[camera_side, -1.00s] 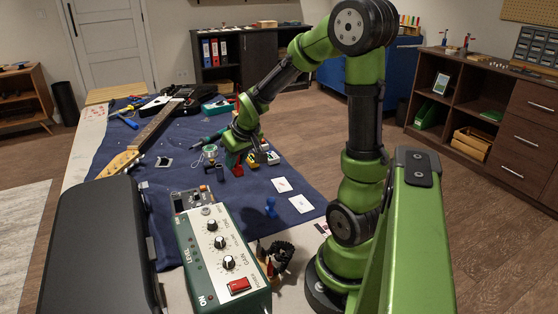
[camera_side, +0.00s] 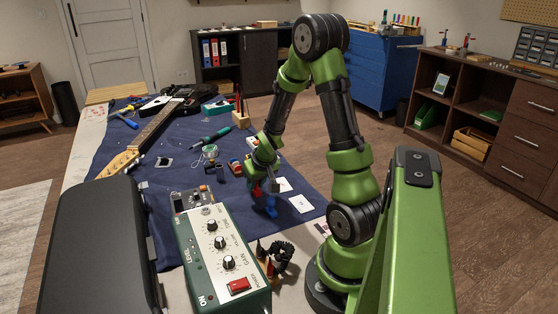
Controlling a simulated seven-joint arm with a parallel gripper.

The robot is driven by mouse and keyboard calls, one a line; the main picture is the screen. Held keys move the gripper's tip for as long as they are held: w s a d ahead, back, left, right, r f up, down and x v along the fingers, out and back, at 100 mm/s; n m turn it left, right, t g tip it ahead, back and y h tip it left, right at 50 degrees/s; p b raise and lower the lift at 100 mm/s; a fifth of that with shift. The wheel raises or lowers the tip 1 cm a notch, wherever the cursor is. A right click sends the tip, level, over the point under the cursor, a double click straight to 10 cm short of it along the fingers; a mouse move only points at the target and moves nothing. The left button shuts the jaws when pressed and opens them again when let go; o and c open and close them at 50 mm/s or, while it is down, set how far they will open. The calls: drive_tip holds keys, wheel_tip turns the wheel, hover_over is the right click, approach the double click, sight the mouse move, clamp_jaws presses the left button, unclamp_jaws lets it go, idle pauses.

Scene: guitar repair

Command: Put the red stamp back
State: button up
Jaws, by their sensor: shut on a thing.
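The red stamp (camera_side: 256,190) is small in the side view and partly covered by my gripper (camera_side: 262,179). My gripper points down and is shut on the red stamp over the blue cloth. Whether the stamp touches the cloth or hangs above it is hard to tell. A blue stamp (camera_side: 271,208) stands upright on the cloth, just in front and to the right of the red one.
White cards (camera_side: 300,204) lie right of my gripper. A green amplifier box (camera_side: 221,251) with knobs and a black case (camera_side: 97,245) stand in front. A dark stand-like object (camera_side: 277,257) is beside the box. A guitar (camera_side: 153,128) lies at the left.

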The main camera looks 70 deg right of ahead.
drive_tip(key=shift+f, duration=0.2)
drive_tip(key=o, duration=0.8)
drive_tip(key=shift+o, duration=0.2)
drive_tip(key=v, duration=1.1)
drive_tip(key=s+a+r+n+t+y, duration=0.1)
drive_tip(key=a+r, duration=0.3)
drive_tip(key=a, duration=0.4)
drive_tip(key=s+a+r+n+t+y, duration=0.1)
drive_tip(key=a+r, duration=0.3)
drive_tip(key=a, duration=0.4)
drive_tip(key=s+a+r+n+t+y, duration=0.1)
drive_tip(key=a+r+y, duration=0.2)
drive_tip(key=a, duration=0.6)
drive_tip(key=shift+r, duration=0.85)
drive_tip(key=shift+a, duration=0.1)
